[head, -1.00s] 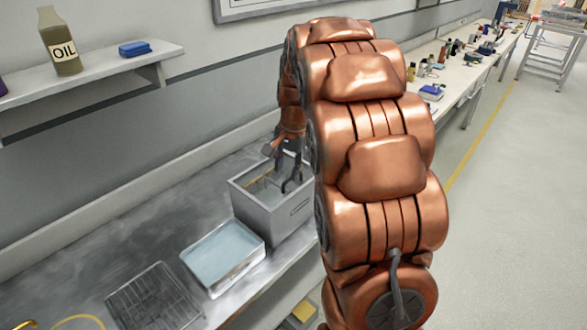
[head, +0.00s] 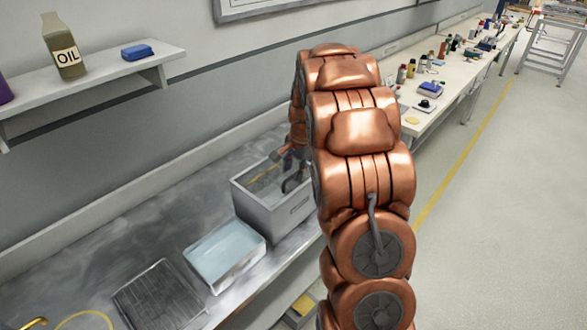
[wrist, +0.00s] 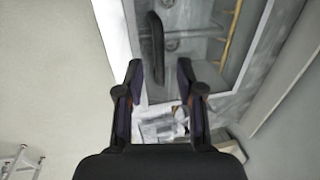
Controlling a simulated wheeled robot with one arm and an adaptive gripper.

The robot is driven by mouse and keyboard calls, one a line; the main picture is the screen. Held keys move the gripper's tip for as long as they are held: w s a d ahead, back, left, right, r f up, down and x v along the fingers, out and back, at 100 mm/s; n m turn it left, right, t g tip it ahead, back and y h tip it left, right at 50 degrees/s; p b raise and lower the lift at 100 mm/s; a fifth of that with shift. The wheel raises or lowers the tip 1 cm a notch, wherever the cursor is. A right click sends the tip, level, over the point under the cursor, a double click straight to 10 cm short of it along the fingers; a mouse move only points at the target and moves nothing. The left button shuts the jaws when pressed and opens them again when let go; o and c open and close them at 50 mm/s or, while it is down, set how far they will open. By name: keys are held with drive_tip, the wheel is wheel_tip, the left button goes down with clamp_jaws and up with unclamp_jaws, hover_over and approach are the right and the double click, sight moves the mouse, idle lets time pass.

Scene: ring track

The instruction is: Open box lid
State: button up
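A grey rectangular box (head: 287,217) stands on the metal bench in the head view. Its upper face shows a paler area inside a rim; I cannot tell whether this is a clear lid or the open inside. In the wrist view the box (wrist: 240,105) fills the upper right, with a dark curved bar (wrist: 157,45), perhaps a handle, across the paler area. My gripper (head: 292,181) is at the top of the box, over its near right part. In the wrist view my gripper (wrist: 160,74) is open, with nothing between its fingers and the dark bar just beyond them.
A tray with a pale blue surface (head: 224,252) and a wire rack (head: 158,296) lie left of the box. A shelf (head: 110,84) with an oil bottle (head: 66,48) and a blue item (head: 137,52) is on the wall. A cluttered bench stands at the back right; the floor is clear.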

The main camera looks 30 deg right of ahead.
drive_tip(key=shift+w+f, duration=0.1)
drive_tip(key=shift+f, duration=0.55)
drive_tip(key=shift+c, duration=0.2)
clamp_jaws()
